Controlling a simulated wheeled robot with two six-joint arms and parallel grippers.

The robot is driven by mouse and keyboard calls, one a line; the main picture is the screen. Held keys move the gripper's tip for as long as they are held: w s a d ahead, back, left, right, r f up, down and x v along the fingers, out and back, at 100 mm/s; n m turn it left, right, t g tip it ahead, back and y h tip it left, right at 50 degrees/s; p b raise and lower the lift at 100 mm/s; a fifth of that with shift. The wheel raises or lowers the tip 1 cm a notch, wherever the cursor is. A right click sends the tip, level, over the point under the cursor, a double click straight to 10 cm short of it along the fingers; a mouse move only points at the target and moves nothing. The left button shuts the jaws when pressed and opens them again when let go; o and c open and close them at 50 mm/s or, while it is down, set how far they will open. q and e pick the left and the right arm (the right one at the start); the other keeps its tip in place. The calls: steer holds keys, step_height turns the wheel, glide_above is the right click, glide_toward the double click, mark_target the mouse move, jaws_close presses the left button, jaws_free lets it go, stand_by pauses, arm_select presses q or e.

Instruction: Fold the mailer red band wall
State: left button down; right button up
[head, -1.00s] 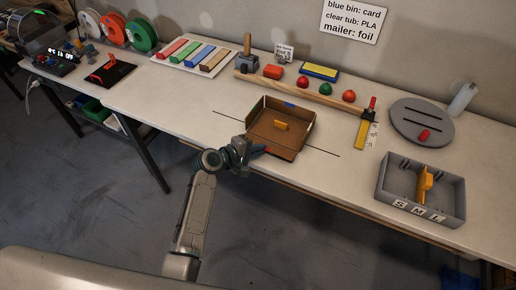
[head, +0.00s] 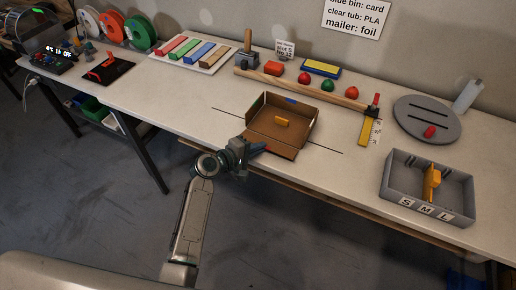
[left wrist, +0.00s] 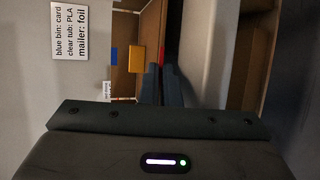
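The cardboard mailer (head: 306,124) lies open on the bench with an orange piece (head: 282,122) inside. Its far wall stands up and carries a blue band (head: 291,100). Its near wall (head: 277,153) leans outward toward me. My left gripper (head: 262,148) is at the left part of this near wall, its fingertips close to or touching it. In the left wrist view the red band (left wrist: 162,54) shows just beyond the fingertips (left wrist: 161,68). The fingers are close together and look shut; I see nothing clearly held. My right gripper is not in view.
A wooden rail (head: 305,88) with red and green balls runs behind the mailer. Bench space left of the mailer is clear. The bench's front edge is close under my left arm.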

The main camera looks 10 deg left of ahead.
arm_select(q)
steer(key=c, duration=1.9)
jaws_free()
steer(key=shift+r+p, duration=0.15)
steer(key=shift+p, duration=0.2)
steer(key=r+p, duration=0.1)
steer(key=p, duration=0.2)
steer(key=shift+w+r+g+y, duration=0.1)
steer(key=shift+w+g+y, duration=0.05)
steer(key=shift+g+y, duration=0.25)
steer(key=f+b+v, duration=0.1)
steer(key=b+v, duration=0.2)
steer(key=v, duration=0.8)
steer(key=shift+s+a+f+m+g+y+b, duration=0.35)
steer(key=shift+s+a+f+y, duration=0.8)
steer(key=shift+f, duration=3.85)
steer(key=shift+s+a+f+g+y+b, duration=0.1)
steer(key=shift+s+a+f+g+y, duration=1)
steer(key=shift+f, duration=3.9)
steer(key=shift+s+a+f+m+t+y+b, duration=0.2)
steer(key=shift+s+a+f+y, duration=1)
steer(key=shift+f, duration=3.8)
